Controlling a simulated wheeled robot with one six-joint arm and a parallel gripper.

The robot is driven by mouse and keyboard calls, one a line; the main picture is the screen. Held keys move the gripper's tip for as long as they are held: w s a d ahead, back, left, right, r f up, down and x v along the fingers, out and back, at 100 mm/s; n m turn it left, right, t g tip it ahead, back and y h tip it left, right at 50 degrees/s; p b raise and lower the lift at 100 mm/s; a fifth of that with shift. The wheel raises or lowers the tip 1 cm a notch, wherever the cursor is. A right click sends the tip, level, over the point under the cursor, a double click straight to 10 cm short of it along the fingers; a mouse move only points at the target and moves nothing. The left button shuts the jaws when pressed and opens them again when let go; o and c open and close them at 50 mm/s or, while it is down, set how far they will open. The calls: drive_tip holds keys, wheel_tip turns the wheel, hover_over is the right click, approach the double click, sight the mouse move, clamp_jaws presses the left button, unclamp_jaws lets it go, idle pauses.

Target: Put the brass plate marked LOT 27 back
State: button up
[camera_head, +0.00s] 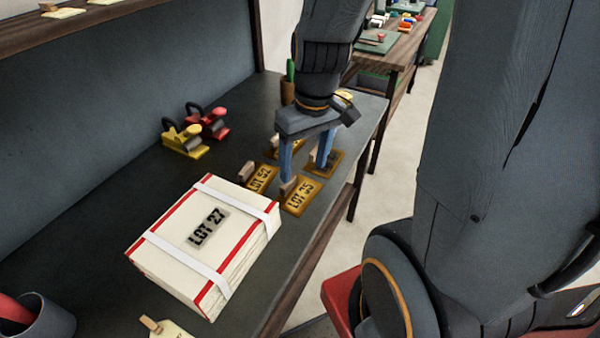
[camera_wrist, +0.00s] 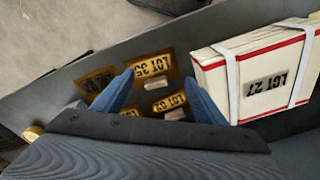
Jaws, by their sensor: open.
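Several brass plates with small wooden handles lie on the dark bench. One reads LOT 35 (camera_head: 300,196) and one LOT 52 (camera_head: 262,178); both also show in the wrist view, LOT 35 (camera_wrist: 152,66) and LOT 52 (camera_wrist: 170,103). Two more, a right plate (camera_head: 333,166) and a back plate (camera_head: 293,149), are partly hidden by my fingers, and their marks are not readable. No brass plate legibly reads LOT 27. A white box with red edges (camera_head: 205,240) bears the label LOT 27. My gripper (camera_head: 304,172) is open and empty, pointing down over the plates.
Yellow (camera_head: 184,140) and red (camera_head: 210,122) tools stand at the bench's back. A grey cup (camera_head: 40,318) and a tag with a wooden peg (camera_head: 165,328) are at the front left. The bench edge drops off at right. The bench left of the box is clear.

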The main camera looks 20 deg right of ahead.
drive_tip(key=shift+s+a+f+m+h, duration=0.1)
drive_tip(key=shift+s+a+m+h, duration=0.1)
drive_tip(key=shift+s+a+m, duration=0.4)
drive_tip(key=shift+s+a+m+h, duration=0.25)
drive_tip(key=shift+s+a, duration=0.35)
drive_tip(key=shift+s, duration=0.3)
